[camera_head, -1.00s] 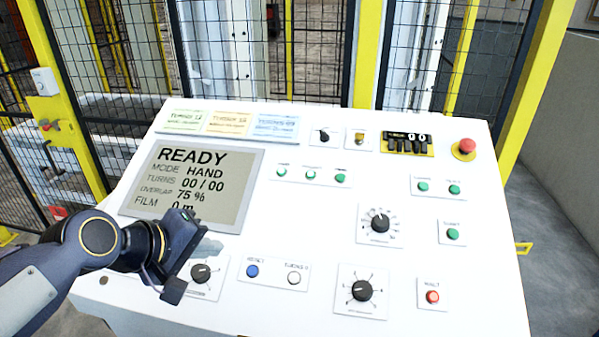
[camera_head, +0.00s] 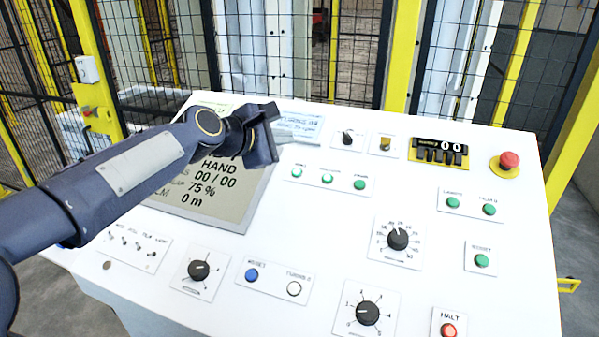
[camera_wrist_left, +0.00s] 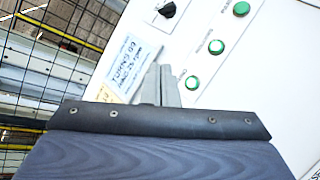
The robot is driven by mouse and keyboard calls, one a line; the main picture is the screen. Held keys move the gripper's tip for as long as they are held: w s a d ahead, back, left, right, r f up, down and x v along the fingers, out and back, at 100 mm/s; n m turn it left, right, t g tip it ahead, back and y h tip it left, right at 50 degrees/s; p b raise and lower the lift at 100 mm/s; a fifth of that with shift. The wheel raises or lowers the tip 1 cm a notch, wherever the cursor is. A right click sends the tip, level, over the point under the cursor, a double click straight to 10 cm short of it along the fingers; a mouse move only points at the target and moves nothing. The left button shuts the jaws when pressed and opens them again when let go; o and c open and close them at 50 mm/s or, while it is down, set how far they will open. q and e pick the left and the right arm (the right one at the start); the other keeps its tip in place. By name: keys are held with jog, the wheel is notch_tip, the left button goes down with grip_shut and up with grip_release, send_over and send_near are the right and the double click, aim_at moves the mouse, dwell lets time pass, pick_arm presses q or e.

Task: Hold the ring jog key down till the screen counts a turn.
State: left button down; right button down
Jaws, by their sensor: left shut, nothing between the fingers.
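My left gripper (camera_head: 264,135) is in front of the screen's upper right part, left of a row of three green keys (camera_head: 327,179). In the left wrist view its fingers (camera_wrist_left: 160,80) are shut and empty, close in the picture to the nearest green key (camera_wrist_left: 192,82); contact cannot be told. The key labels are too small to read, so I cannot tell which is the ring jog key. The screen (camera_head: 235,212) shows HAND, 00 / 00, 75 % and 0 m; my arm hides its left and top parts. My right gripper is out of view.
The white sloping panel (camera_head: 310,235) carries dials, a blue key (camera_head: 252,274), a white key (camera_head: 294,289), a red HALT key (camera_head: 448,330) and a red mushroom button (camera_head: 509,160). A blue-edged card (camera_wrist_left: 130,65) lies beside my fingers. Mesh fencing stands behind.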

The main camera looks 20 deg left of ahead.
pick_arm(q)
jog(key=b, duration=0.6)
send_over(297, 172)
jog(key=s, duration=0.4)
jog(key=f, duration=0.6)
jog(key=shift+w+a+f, duration=0.25)
jog(key=shift+a, duration=0.05)
jog(key=shift+w+f+b, duration=0.45)
jog(key=shift+f+b, duration=0.25)
jog(key=shift+f, duration=0.1)
jog(key=shift+f, duration=0.1)
jog(key=shift+w+f, duration=0.2)
jog(key=shift+f, duration=0.05)
